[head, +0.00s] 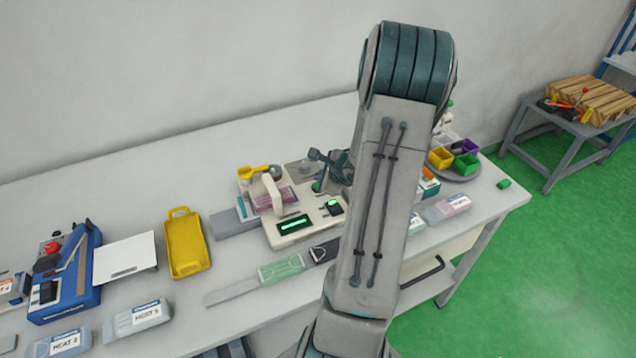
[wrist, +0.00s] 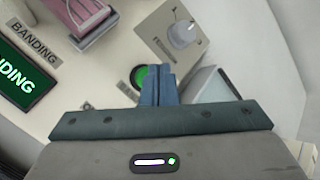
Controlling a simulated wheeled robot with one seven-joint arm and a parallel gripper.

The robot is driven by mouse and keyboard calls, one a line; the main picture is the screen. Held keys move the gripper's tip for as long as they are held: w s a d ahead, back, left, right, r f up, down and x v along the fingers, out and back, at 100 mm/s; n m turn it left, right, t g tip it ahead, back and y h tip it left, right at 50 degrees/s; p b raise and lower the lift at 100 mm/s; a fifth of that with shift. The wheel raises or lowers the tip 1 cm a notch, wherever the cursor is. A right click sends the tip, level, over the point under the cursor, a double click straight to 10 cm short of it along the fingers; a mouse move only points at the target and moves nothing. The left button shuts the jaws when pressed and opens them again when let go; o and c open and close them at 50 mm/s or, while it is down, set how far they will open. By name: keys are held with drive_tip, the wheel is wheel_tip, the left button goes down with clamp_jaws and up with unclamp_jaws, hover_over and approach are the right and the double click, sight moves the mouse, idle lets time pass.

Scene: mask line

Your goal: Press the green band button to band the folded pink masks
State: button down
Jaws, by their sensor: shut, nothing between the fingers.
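The cream banding machine (head: 283,240) stands on the bench, with a lit green display (head: 293,224) on its front. In the wrist view the display (wrist: 22,78) shows the letters "NDING". The folded pink masks (wrist: 88,14) sit in the machine at the upper left of the wrist view; they also show in the head view (head: 284,197). The round green band button (wrist: 137,76) has a dark ring and is partly hidden by my fingertips. My gripper (wrist: 157,72) is shut and empty, with its tips over the button's right side. I cannot tell whether they touch it.
A grey block with a round knob (wrist: 183,34) stands just beyond my fingertips. A yellow tray (head: 187,245) and a blue press (head: 68,275) are to the left on the bench. Small coloured bins (head: 441,158) stand at the right end. My arm hides part of the bench.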

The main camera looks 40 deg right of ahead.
drive_tip(key=shift+r, duration=0.1)
wheel_tip(320, 180, up, 5)
drive_tip(key=p, duration=0.3)
idle(0.4)
idle(0.7)
